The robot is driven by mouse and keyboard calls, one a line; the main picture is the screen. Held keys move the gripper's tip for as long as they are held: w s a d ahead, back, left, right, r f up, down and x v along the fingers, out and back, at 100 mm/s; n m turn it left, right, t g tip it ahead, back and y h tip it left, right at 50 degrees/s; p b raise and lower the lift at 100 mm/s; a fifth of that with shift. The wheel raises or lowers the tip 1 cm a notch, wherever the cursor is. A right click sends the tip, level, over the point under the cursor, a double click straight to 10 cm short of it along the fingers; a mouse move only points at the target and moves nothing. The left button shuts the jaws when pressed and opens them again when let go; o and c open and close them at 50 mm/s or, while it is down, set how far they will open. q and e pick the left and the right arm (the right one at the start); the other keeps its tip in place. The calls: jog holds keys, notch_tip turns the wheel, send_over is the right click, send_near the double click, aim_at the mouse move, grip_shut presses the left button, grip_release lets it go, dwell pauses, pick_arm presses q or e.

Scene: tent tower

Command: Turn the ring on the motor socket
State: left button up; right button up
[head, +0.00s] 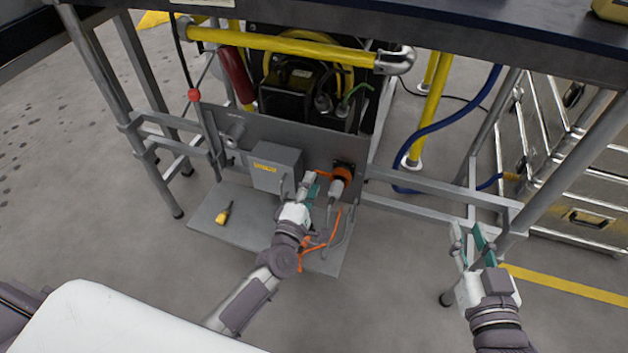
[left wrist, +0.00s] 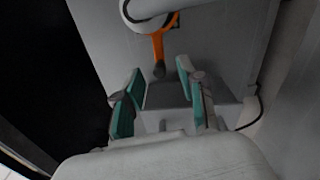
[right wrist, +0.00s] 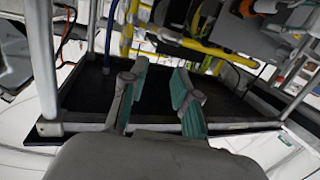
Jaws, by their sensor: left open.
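The motor socket with its orange ring (head: 343,171) is on the grey upright panel, right of the grey box. A grey plug (head: 336,188) sits at the ring, pointing down. My left gripper (head: 312,184) is open, just left of the plug and ring. In the left wrist view, an orange arm with a dark tip (left wrist: 158,48) shows beyond the open fingers (left wrist: 158,92), beside a pale rounded part. The fingers look apart from it. My right gripper (head: 473,242) is open and empty at the right, away from the socket; it also shows open in the right wrist view (right wrist: 160,82).
A grey box (head: 275,168) is left of the socket. A yellow tool (head: 224,214) and orange cable (head: 312,254) lie on the low plate (head: 262,218). Frame rails (head: 440,190) and a blue hose (head: 437,132) are at the right. The tabletop (head: 440,28) overhangs above.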

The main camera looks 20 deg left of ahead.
pick_arm(q)
jog(key=shift+w+d, duration=0.1)
jog(key=shift+w, duration=1.25)
pick_arm(e)
jog(key=shift+w+a+r+t, duration=0.1)
jog(key=shift+r+t, duration=0.25)
jog(key=shift+r, duration=0.2)
jog(key=shift+w+a+r+t, duration=0.1)
jog(key=shift+r+t, duration=0.25)
jog(key=shift+r, duration=0.2)
jog(key=shift+s, duration=0.1)
pick_arm(q)
grip_shut()
